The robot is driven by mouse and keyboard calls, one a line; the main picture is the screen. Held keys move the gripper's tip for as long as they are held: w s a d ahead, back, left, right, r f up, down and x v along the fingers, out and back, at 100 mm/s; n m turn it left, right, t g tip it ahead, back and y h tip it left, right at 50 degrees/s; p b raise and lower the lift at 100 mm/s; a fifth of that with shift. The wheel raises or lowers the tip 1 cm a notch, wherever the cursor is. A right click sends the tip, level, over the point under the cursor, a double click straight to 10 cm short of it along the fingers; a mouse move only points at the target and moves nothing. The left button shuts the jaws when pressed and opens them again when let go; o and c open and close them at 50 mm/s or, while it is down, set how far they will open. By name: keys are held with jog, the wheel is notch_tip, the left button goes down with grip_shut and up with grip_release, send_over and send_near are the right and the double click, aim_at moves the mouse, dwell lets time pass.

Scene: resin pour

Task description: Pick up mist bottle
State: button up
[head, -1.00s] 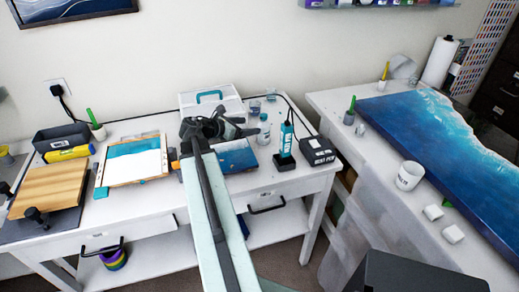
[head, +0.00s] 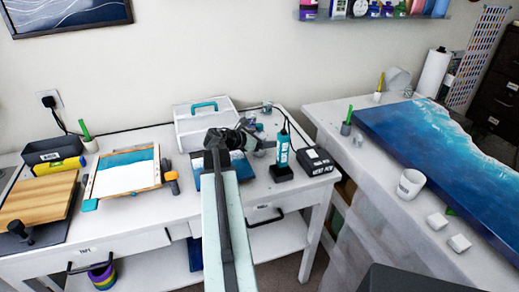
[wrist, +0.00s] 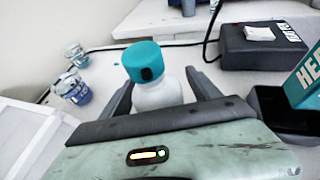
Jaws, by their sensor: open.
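The mist bottle (wrist: 155,90), white with a teal cap, stands upright on the white table in the wrist view. My gripper (wrist: 160,84) is open, with one dark finger on each side of the bottle's body. I cannot tell whether either finger touches it. The lower part of the bottle is hidden behind my gripper's body. In the head view my gripper (head: 262,147) reaches over the back of the table and hides most of the bottle.
A teal heat tool in its dark stand (head: 282,172) and a black box (head: 317,162) stand close to the right. Small jars (wrist: 74,88) are to the left. A white case (head: 200,125) stands at the back, and a cable (wrist: 200,44) runs behind the bottle.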

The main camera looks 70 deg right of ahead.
grip_shut()
jog(key=shift+r, duration=0.15)
notch_tip(320, 180, up, 10)
jog(key=p, duration=1)
